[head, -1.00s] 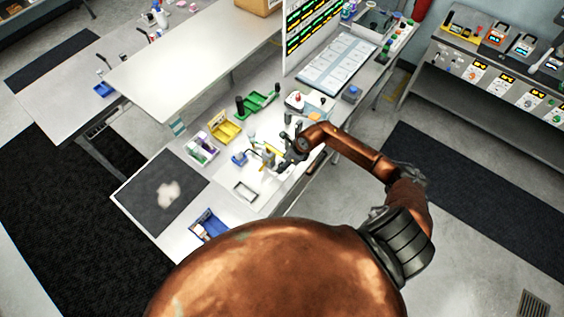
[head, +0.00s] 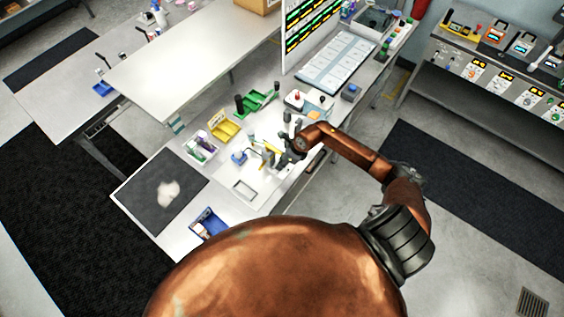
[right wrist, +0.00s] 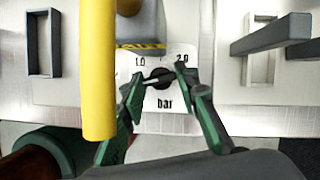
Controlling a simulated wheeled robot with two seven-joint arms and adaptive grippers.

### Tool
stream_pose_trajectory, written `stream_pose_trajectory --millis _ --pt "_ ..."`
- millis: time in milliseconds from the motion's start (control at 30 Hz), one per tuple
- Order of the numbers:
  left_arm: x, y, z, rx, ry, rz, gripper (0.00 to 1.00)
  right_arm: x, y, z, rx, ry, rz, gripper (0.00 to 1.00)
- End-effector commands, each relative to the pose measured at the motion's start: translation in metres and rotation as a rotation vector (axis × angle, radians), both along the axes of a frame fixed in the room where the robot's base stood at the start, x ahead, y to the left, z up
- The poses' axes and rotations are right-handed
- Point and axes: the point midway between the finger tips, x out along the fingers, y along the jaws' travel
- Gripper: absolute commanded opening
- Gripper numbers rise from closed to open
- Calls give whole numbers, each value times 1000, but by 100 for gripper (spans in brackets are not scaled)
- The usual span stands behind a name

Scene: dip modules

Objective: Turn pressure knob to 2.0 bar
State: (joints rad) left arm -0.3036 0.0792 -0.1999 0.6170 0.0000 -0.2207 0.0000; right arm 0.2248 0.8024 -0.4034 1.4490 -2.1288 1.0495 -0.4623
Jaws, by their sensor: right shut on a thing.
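In the right wrist view a dark round pressure knob (right wrist: 160,76) sits on a white dial plate (right wrist: 181,119) marked 1.0 at left, 2.0 at right and "bar" below. A pale pointer line on the knob points left, below the 1.0 mark. My right gripper (right wrist: 158,82) has its green-tipped fingers on either side of the knob and is shut on it. In the head view my right gripper (head: 285,152) is low over the bench; the knob is too small and covered to make out there. My left gripper is not in view.
A yellow upright bar (right wrist: 98,70) stands close to the left finger. Grey handles (right wrist: 272,38) jut in at right, and a grey frame (right wrist: 42,45) lies at left. In the head view, yellow (head: 222,131) and green (head: 256,103) bins stand farther back on the bench.

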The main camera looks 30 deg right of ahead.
Motion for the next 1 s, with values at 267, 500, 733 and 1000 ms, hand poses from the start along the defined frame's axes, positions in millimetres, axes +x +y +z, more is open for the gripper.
stream_pose_trajectory --millis 267,500,733,1000 --pt "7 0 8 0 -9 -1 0 -1 1 2 -2 0 -86 4" --pt "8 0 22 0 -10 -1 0 -1 3 3 -1 1 -295 4" --pt "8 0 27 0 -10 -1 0 -1 2 1 0 0 -408 4" --pt "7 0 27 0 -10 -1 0 -1 2 0 0 -1 -418 4"
